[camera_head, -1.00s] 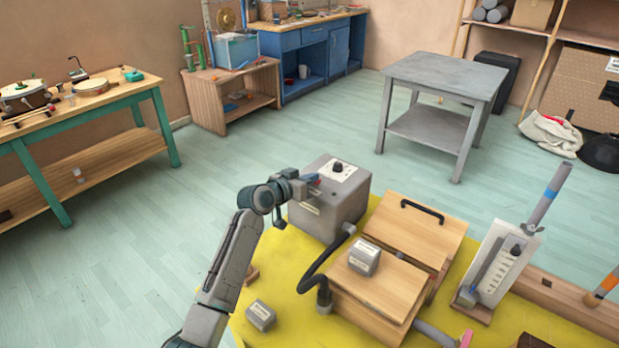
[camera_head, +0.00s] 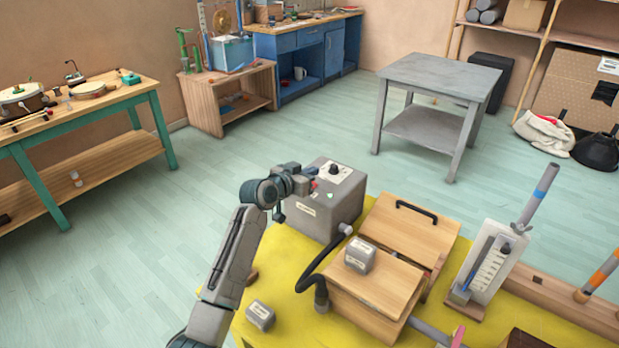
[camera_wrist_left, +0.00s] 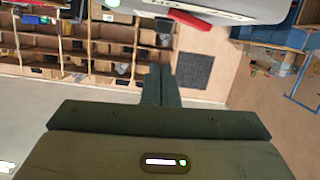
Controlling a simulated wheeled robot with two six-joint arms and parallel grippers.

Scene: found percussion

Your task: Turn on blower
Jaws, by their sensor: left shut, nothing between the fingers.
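The blower (camera_head: 322,217) is a grey box on the yellow mat, with a black knob (camera_head: 333,169) on a white label on its top. A small red switch-like piece (camera_head: 314,184) shows at its upper left edge. My left gripper (camera_head: 312,172) is shut and empty, close above this edge by the red piece. In the left wrist view, my shut fingers (camera_wrist_left: 160,84) point toward the room, and the red piece (camera_wrist_left: 190,20) shows beyond them on a pale surface. I cannot tell whether they touch. My right gripper is not in view.
Small grey blocks sit on that box and on the yellow mat (camera_head: 290,325). A gauge board (camera_head: 487,265) stands to the right. The floor behind is clear up to a grey table (camera_head: 440,75).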

